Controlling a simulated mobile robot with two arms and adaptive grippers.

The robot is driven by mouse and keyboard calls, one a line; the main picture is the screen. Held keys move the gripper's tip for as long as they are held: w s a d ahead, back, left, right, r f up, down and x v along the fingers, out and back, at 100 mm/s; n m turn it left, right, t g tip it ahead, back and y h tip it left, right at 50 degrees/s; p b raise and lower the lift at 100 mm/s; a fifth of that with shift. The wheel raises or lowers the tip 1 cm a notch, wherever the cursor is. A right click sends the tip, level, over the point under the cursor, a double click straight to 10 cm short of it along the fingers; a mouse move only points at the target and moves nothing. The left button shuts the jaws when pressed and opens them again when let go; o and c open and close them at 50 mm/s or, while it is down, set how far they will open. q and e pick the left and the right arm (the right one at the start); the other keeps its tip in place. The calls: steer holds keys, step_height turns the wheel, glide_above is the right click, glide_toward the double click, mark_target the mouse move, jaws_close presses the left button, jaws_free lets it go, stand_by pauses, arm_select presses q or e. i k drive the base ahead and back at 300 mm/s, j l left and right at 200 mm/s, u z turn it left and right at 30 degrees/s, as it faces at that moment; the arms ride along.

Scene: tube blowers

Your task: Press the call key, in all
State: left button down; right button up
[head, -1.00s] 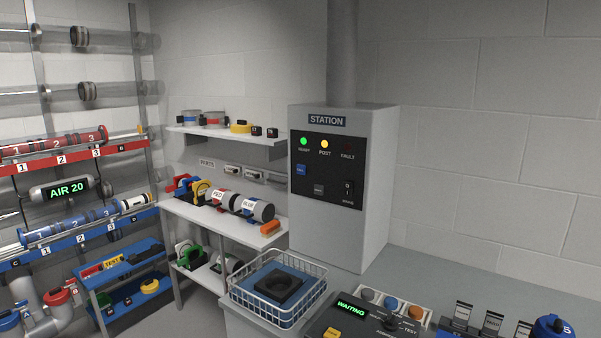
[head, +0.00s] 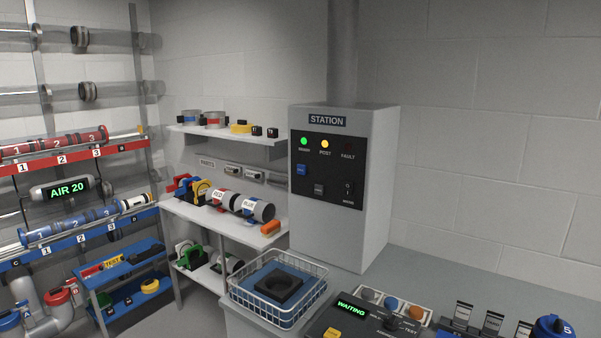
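The grey station cabinet (head: 345,240) stands at the back centre and has a dark panel (head: 330,150) on its front. A blue key (head: 302,169) and a grey key (head: 319,190) are on the panel; their lettering is too small to read, so I cannot tell which is the call key. A green lamp (head: 304,141) and a yellow lamp (head: 325,143) are lit; the fault lamp is dark. A mode switch (head: 348,188) is at the lower right of the panel. A console display (head: 353,308) reads WAITING. Neither of my grippers is in view.
A wire basket (head: 278,318) with a black block (head: 277,288) stands in front of the cabinet. A console with a yellow key (head: 332,333) and a black knob (head: 391,323) is at the bottom. Shelves and tube racks fill the left.

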mark_target(302, 169)
steer(key=i+j+z, duration=0.85)
steer(key=i+j, duration=0.05)
steer(key=j, duration=0.05)
